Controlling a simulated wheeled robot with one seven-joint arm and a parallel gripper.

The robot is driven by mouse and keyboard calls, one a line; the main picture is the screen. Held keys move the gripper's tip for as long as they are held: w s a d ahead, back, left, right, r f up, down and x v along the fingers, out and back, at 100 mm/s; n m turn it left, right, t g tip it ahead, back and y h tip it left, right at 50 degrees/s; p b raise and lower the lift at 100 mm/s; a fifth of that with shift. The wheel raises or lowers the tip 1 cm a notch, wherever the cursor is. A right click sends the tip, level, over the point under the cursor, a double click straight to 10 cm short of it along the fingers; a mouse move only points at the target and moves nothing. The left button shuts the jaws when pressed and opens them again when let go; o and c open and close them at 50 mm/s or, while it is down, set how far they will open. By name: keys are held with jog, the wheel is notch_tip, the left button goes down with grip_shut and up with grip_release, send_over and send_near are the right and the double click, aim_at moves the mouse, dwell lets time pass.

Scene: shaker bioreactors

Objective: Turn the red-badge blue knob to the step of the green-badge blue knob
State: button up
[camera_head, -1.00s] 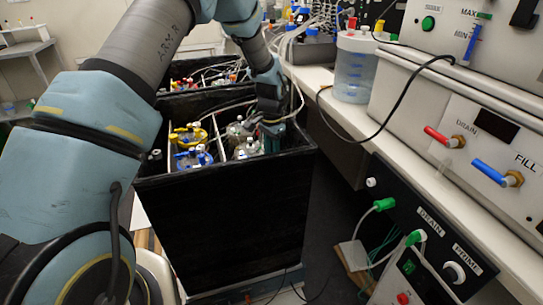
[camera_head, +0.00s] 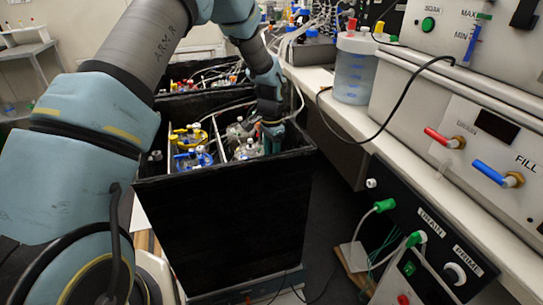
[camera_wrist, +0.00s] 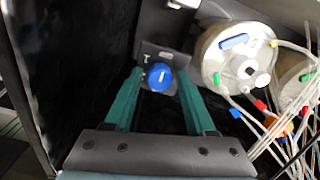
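In the wrist view a blue knob (camera_wrist: 160,76) with a white pointer mark sits on a small dark panel with pale markings. My gripper (camera_wrist: 159,82) has its two green fingers apart, one on each side of this knob, with narrow gaps that look open. I cannot make out a red or green badge beside it. No second blue knob can be told apart in these frames. In the head view my gripper (camera_head: 272,130) reaches down into the right corner of the black box (camera_head: 225,225), where the knob is hidden.
Lidded vessels with tubes stand in the box; one steel-topped vessel (camera_wrist: 238,58) is right of my gripper. The box's dark wall (camera_wrist: 75,70) is close on the left. A bench with a clear container (camera_head: 354,75) and valve panels lies to the right.

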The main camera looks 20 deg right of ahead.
jog(key=shift+o, duration=0.6)
notch_tip(320, 180, up, 11)
jog(key=b, duration=0.2)
jog(key=shift+f, duration=0.1)
jog(key=a+r+n, duration=0.2)
jog(key=a+n, duration=0.1)
jog(key=a, duration=0.6)
jog(key=a+r+n, duration=0.2)
jog(key=a+n, duration=0.2)
jog(key=a, duration=0.5)
jog(key=s+a+n, duration=0.4)
jog(key=s+a, duration=0.1)
jog(key=a, duration=0.4)
jog(key=s+a+r+n+t, duration=0.1)
jog(key=s+a+n, duration=0.4)
jog(key=a, duration=0.4)
jog(key=shift+s+a+t+p, duration=0.3)
jog(key=shift+s+a+p, duration=0.05)
jog(key=shift+s+a, duration=0.05)
